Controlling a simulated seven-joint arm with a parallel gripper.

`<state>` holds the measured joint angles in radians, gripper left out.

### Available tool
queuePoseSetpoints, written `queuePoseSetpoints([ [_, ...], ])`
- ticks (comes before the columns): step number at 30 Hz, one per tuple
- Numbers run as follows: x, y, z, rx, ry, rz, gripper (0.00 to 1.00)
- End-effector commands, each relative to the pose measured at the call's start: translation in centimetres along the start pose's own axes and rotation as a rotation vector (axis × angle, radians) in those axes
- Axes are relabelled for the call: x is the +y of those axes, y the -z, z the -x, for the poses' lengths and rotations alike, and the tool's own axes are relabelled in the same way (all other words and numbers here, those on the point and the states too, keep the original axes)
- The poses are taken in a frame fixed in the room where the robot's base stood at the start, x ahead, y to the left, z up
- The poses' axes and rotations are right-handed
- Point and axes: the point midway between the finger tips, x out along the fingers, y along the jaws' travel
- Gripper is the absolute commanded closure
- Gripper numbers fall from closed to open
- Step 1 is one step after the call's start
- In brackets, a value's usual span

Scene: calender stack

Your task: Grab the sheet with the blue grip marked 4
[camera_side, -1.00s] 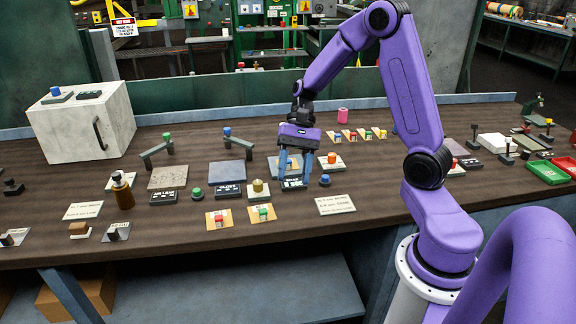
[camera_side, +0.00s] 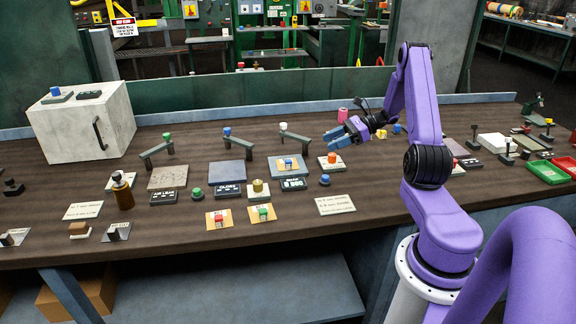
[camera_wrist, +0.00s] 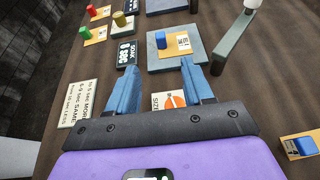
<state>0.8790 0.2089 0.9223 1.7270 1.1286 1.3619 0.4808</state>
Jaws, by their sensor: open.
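My gripper (camera_side: 334,138) is open and empty, held above the right middle of the bench, pointing left. It also shows in the wrist view (camera_wrist: 160,75). A tan sheet with a blue grip (camera_wrist: 162,40) lies on a grey plate (camera_wrist: 158,63) beyond the fingertips; it shows in the side view too (camera_side: 287,163). Another tan sheet with a blue grip (camera_wrist: 304,146) is at the lower right of the wrist view, and a blue grip (camera_side: 397,128) shows right of my gripper in the side view. I cannot read a number on any grip.
An orange knob (camera_side: 332,158) sits on a white label right of the plate. A lever arm with a white knob (camera_side: 283,125) stands behind the plate. Sheets with red (camera_side: 219,216) and green (camera_side: 263,213) grips lie in front. A pink cylinder (camera_side: 343,115) stands behind my gripper.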

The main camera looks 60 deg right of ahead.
Motion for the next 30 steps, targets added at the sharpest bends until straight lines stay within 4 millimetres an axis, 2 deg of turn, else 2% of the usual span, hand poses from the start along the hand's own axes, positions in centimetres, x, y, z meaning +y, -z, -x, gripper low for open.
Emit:
queuePoseSetpoints([
  [15,0.2,0.0,-9.5,0.002,-0.008,0.002,0.49],
  [19,0.1,0.0,-11.0,0.002,-0.007,0.002,0.49],
  [26,0.1,0.0,-12.4,0.003,-0.007,0.003,0.49],
  [30,0.1,0.0,-14.3,0.002,-0.008,0.003,0.49],
])
